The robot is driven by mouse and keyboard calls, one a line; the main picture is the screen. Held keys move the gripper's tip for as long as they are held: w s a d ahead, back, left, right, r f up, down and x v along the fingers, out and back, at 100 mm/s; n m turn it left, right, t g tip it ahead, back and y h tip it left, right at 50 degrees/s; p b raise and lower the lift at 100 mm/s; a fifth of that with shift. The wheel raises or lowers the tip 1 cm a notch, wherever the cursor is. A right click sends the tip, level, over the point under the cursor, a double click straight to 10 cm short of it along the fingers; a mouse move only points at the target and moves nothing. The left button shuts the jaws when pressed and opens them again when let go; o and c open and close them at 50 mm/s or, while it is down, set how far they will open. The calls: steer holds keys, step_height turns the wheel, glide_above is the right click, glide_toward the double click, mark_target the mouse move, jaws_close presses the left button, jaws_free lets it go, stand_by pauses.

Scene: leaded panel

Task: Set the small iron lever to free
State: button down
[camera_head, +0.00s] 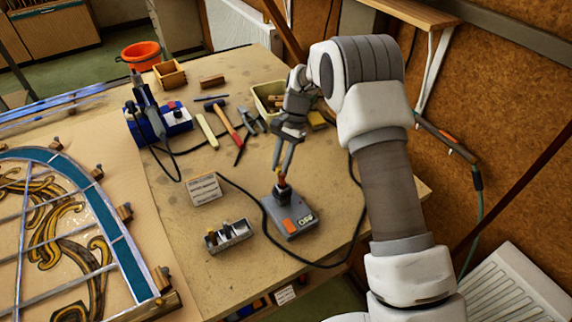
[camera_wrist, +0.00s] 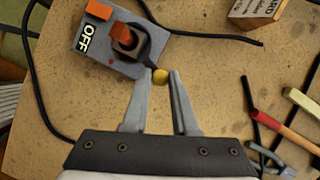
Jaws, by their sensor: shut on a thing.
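A grey switch box (camera_head: 276,220) stands on the bench near its front right. It also shows in the wrist view (camera_wrist: 82,62), with an orange patch and a white "OFF" label. The small iron lever (camera_wrist: 152,60) reaches from the hub toward my gripper and ends in a yellow knob (camera_wrist: 160,77). My gripper (camera_wrist: 162,75) has its fingertips on either side of this knob, shut on it. In the head view my gripper (camera_head: 281,168) points down over the box, and the lever is largely hidden.
A black cable (camera_head: 248,196) loops around the box. A red-handled tool (camera_head: 226,124) and a blue soldering station (camera_head: 176,120) lie farther back. The leaded panel (camera_head: 110,215) is at left.

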steer(key=shift+s+a+n+h, duration=0.1)
steer(key=shift+a+n+h, duration=0.2)
steer(key=shift+a+n, duration=0.35)
steer(key=shift+d+n, duration=0.1)
steer(key=shift+n, duration=0.15)
steer(key=c, duration=0.7)
jaws_free()
steer(key=v, duration=1.7)
steer(key=shift+w+r, duration=0.15)
steer(key=shift+w, duration=0.1)
steer(key=shift+d+r, duration=0.1)
